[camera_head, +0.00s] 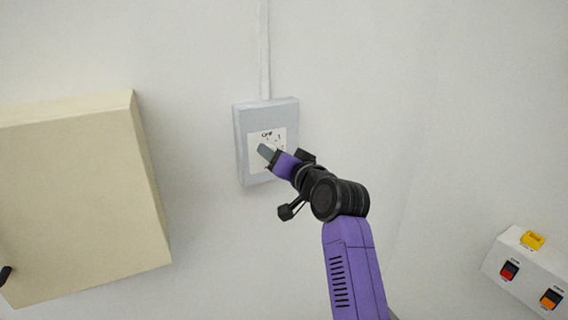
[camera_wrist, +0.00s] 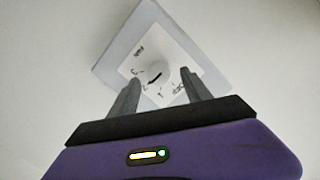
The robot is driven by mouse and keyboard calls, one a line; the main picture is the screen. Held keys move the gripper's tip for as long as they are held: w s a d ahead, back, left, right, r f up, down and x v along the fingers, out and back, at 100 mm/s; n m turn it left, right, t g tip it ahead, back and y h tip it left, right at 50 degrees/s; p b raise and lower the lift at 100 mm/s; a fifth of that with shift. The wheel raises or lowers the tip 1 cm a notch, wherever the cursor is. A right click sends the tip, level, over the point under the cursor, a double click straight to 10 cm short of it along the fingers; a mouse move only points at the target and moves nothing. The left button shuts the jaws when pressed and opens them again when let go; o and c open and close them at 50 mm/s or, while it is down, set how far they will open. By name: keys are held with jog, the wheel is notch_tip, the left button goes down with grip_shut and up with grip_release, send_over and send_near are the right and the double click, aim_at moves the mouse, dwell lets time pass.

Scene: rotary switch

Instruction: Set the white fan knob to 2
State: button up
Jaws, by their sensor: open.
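The white fan knob (camera_wrist: 157,74) is a round knob with a dark mark on a white dial plate. It sits on a light grey wall box (camera_head: 241,140), which also shows in the wrist view (camera_wrist: 113,62). Dial markings surround the knob, but most are too small or covered to read; an OFF-like label shows at the top of the plate in the head view. My gripper (camera_wrist: 157,86) is open, with one finger on each side of the knob in the picture. I cannot tell whether the fingers reach it. In the head view my gripper (camera_head: 267,153) hides the knob.
A conduit (camera_head: 264,50) runs up the wall from the box. A large cream cabinet (camera_head: 80,200) stands out at the left. A white panel (camera_head: 515,268) with yellow, red and orange switches is at the lower right. The wall around the box is bare.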

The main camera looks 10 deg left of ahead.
jog(key=b+v, duration=0.1)
jog(key=v, duration=0.5)
